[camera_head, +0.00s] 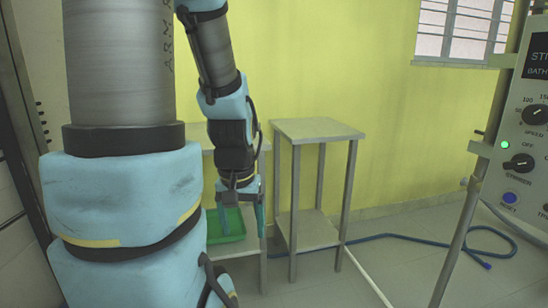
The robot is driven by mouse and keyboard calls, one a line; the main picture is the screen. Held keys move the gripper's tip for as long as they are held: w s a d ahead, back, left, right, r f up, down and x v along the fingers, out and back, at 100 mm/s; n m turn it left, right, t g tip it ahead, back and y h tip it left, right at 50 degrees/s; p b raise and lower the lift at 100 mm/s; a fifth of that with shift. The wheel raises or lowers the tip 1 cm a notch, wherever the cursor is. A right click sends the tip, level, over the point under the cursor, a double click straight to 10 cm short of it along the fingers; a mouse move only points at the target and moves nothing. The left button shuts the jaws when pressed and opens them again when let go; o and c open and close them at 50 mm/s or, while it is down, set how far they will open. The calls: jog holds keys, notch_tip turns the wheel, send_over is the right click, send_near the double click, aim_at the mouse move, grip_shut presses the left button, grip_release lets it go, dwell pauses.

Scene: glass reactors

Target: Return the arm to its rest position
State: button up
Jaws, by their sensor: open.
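My arm hangs down in the left half of the head view, with large blue-covered links close to the camera. My gripper (240,212) points downward at the end of the arm. Its fingers are apart and nothing shows between them. It appears in front of a grey table and a green tray (225,226) on that table's lower shelf. I cannot tell how far the gripper is from the tray.
A small grey table (318,130) with a lower shelf stands right of my gripper, its top bare. A control panel (525,140) on a metal frame stands at the far right. A blue hose (430,240) lies on the floor.

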notch_tip(320, 180, up, 18)
jog(key=p, duration=1.5)
jog(key=shift+p, duration=0.3)
